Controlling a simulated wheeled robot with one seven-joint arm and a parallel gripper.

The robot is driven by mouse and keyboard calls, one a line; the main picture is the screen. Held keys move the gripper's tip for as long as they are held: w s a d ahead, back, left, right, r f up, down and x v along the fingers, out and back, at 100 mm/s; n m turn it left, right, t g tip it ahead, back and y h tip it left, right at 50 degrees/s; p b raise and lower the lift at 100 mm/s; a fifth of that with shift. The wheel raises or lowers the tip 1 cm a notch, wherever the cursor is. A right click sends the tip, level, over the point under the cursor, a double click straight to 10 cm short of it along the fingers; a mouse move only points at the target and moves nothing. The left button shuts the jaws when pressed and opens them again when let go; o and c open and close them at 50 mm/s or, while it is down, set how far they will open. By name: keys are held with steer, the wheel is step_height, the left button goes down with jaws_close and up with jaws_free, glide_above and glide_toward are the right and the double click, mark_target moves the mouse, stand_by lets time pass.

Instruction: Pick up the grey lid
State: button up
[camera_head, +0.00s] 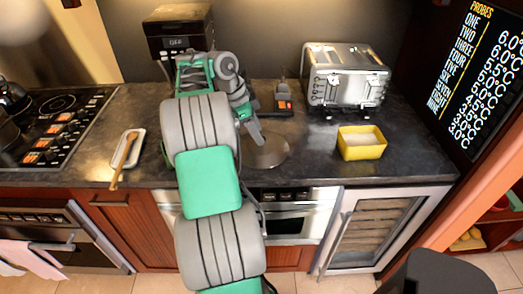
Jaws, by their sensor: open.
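The grey lid (270,152) appears as a flat round disc on the dark countertop, in the middle of the view, right of my arm. Its left part is hidden behind my arm and gripper. My gripper (254,136) is over the lid's left side, pointing down and to the right. It is open, with one grey finger clearly showing and nothing seen held. I cannot tell whether the finger touches the lid.
A yellow square container (362,150) and a metal toaster (346,80) stand to the right. A black coffee machine (178,30) is behind my arm. A spoon rest with a wooden spoon (126,157) and a stove (50,125) are left. Counter between lid and yellow container is clear.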

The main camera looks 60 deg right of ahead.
steer(key=shift+x, duration=1.1)
steer(key=shift+c, duration=0.4)
jaws_close()
steer(key=shift+w+r, duration=0.1)
